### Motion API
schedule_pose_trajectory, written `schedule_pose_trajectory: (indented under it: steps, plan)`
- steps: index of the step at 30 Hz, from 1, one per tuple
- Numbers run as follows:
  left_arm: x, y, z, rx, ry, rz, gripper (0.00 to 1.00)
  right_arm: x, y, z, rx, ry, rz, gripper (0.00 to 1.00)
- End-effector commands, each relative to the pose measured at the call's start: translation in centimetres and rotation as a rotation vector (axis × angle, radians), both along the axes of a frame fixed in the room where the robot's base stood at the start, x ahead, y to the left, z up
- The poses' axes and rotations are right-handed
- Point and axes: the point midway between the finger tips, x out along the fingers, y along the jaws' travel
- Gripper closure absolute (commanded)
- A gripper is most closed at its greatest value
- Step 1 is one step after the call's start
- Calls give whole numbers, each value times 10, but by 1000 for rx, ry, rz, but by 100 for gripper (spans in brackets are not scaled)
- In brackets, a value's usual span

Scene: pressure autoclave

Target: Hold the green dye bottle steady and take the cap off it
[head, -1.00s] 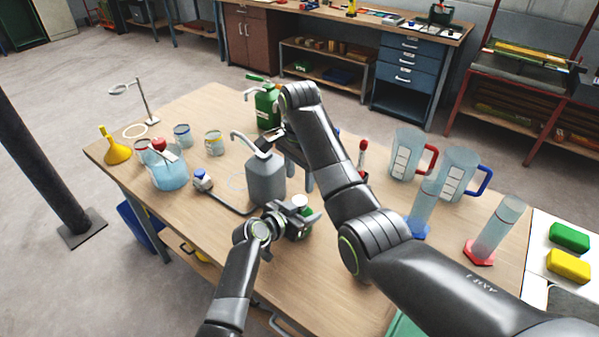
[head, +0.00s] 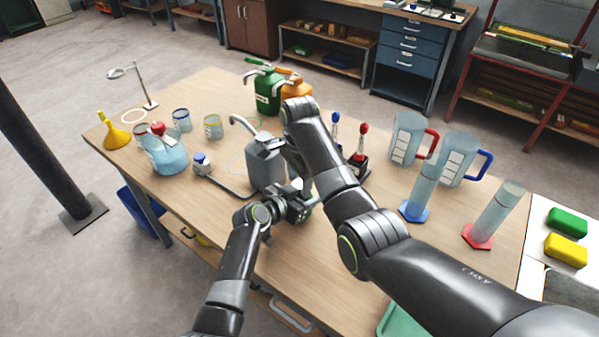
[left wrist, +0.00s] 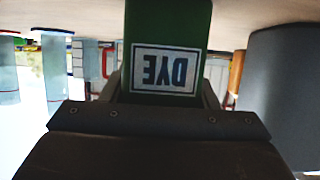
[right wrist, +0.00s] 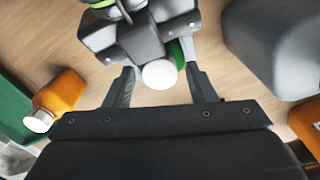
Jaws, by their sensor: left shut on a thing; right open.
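The green dye bottle (left wrist: 165,22) shows in the left wrist view with its white DYE label upside down in the picture. My left gripper (left wrist: 165,85) is shut on it, one finger at each side. In the head view my left gripper (head: 296,206) and my right arm hide most of the bottle. The white cap (right wrist: 159,74) is on the bottle, seen from above in the right wrist view. My right gripper (right wrist: 160,82) is open above it, with a finger on each side of the cap and gaps visible between. In the head view my right forearm partly hides that gripper.
A grey canister (head: 266,167) stands close beside the grippers. An orange bottle with a white cap (right wrist: 62,92) is on the other side. Jugs (head: 408,140) and cylinders (head: 420,192) stand to the right. The table front (head: 215,215) at left is mostly clear.

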Motion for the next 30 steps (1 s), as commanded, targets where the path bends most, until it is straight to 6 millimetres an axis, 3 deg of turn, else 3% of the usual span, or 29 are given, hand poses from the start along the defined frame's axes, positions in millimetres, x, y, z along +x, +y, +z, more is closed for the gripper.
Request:
schedule_pose_trajectory:
  steps: [6,17,23,30]
  plan:
    - [0,0,-1,1,1,0,100,0,0,-1,0,0,1,49]
    - [0,0,-1,1,1,0,100,0,0,0,0,0,1,96]
    - [0,0,-1,1,1,0,100,0,0,0,0,0,76,96]
    - [0,0,-1,1,1,0,100,0,0,0,0,0,402,96]
